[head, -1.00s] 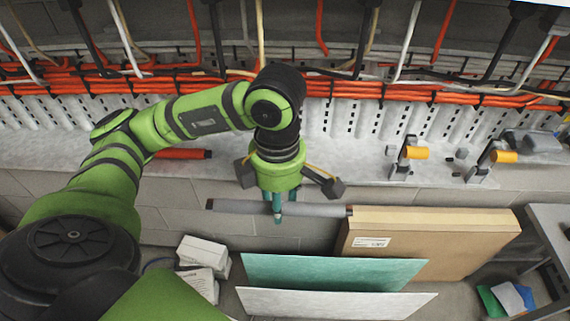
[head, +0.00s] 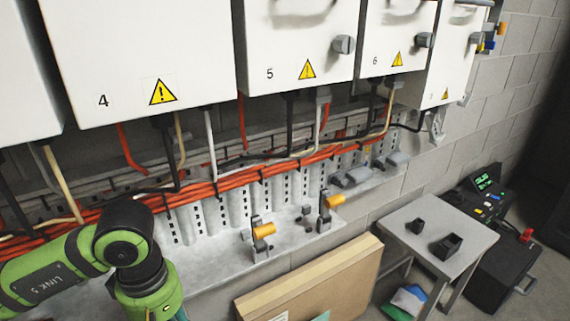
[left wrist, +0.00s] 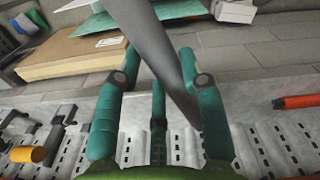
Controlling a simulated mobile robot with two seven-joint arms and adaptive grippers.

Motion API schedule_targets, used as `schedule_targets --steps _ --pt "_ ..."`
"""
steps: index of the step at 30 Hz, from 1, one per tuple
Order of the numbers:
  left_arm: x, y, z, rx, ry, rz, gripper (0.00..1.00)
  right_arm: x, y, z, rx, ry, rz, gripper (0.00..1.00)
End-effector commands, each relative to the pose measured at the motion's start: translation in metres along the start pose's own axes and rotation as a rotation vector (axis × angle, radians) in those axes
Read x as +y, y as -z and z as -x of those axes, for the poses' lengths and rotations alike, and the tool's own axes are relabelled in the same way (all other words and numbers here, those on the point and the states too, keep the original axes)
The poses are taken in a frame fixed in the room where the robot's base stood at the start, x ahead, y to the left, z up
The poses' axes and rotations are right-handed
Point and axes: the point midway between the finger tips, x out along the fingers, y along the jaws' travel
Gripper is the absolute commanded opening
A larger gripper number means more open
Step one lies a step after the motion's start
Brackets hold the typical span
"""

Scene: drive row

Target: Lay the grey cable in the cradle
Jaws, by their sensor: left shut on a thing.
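The grey cable (left wrist: 160,50) is a thick grey length held between the teal fingers of my left gripper (left wrist: 160,58) in the left wrist view. It slants from the top edge down past the right finger. In the head view my left gripper (head: 180,314) shows only in part at the bottom edge, and the cable is out of frame. Two upright brackets with orange-yellow knobs, which look like the cradle (head: 262,240), (head: 326,211), stand on the grey ledge, right of the gripper. One knob (left wrist: 27,154) shows at lower left in the wrist view. My right gripper is out of view.
White numbered cabinets (head: 295,45) hang above, with cables dropping to an orange bundle (head: 235,178). A cardboard box (head: 310,285) leans below the ledge (head: 222,270). A small grey table (head: 440,232) stands right. An orange-red cylinder (left wrist: 298,102) lies on the ledge.

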Motion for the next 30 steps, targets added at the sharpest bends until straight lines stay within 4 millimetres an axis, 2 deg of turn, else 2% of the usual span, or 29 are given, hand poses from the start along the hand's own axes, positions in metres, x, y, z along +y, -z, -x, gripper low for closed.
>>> schedule_targets --steps 6,13,18,30 --pt "0.015 0.006 -0.002 0.006 0.000 -0.440 0.00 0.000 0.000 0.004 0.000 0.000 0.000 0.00" --pt "0.025 0.011 -0.006 0.014 0.005 -0.767 0.00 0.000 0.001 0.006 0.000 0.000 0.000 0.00" --pt "0.027 0.012 -0.007 0.014 0.007 -0.868 0.00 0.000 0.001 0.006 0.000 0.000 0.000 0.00" --pt "0.027 0.013 -0.007 0.016 0.007 -0.879 0.00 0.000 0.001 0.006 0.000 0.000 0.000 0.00"
